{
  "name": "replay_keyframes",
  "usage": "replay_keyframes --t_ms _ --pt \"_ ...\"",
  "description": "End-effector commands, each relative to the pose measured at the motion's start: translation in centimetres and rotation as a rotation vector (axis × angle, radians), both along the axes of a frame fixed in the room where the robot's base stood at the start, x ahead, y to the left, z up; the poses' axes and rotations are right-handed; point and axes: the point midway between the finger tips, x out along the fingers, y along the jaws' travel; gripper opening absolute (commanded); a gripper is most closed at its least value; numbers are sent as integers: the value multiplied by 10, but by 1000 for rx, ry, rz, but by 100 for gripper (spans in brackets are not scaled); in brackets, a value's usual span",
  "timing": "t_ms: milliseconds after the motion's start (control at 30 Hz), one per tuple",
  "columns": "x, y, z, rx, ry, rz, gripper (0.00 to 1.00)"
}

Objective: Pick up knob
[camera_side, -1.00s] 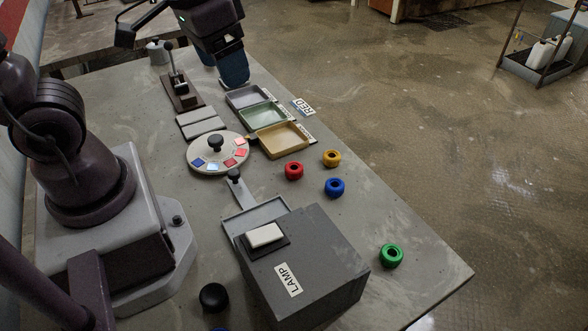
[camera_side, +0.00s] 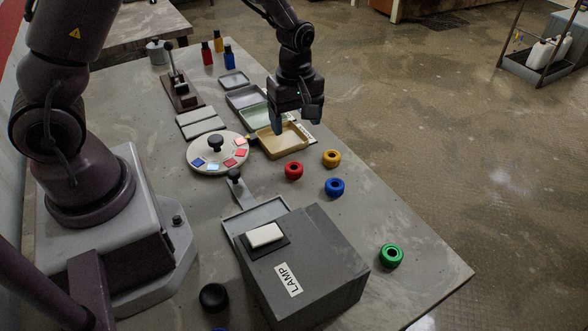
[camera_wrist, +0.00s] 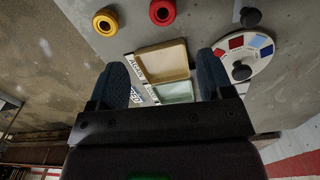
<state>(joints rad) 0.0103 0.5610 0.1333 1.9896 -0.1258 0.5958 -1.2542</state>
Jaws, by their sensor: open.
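Several black knobs are in view, and I cannot tell which one the task means. One knob (camera_side: 215,142) stands on the round dial (camera_side: 204,161) with coloured squares, and also shows in the wrist view (camera_wrist: 241,72). Another knob (camera_side: 234,175) tops a slider beside the grey box, and shows in the wrist view (camera_wrist: 250,17). A larger round black knob (camera_side: 213,297) sits near the front edge. My gripper (camera_side: 298,117) is open and empty above the trays, its fingers apart in the wrist view (camera_wrist: 160,82).
Red (camera_side: 293,171), yellow (camera_side: 331,158), blue (camera_side: 334,187) and green (camera_side: 391,255) rings lie on the table's right side. A tan tray (camera_side: 284,151) is under my gripper. A grey LAMP box (camera_side: 325,262) stands in front. Small bottles (camera_side: 229,57) stand at the back.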

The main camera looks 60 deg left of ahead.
Motion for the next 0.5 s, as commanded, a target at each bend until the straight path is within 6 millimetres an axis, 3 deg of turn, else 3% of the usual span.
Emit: replay_keyframes --t_ms 300,500 --pt "-2 0 -58 0 6 2 74" --pt "-2 0 -73 -1 4 1 74"
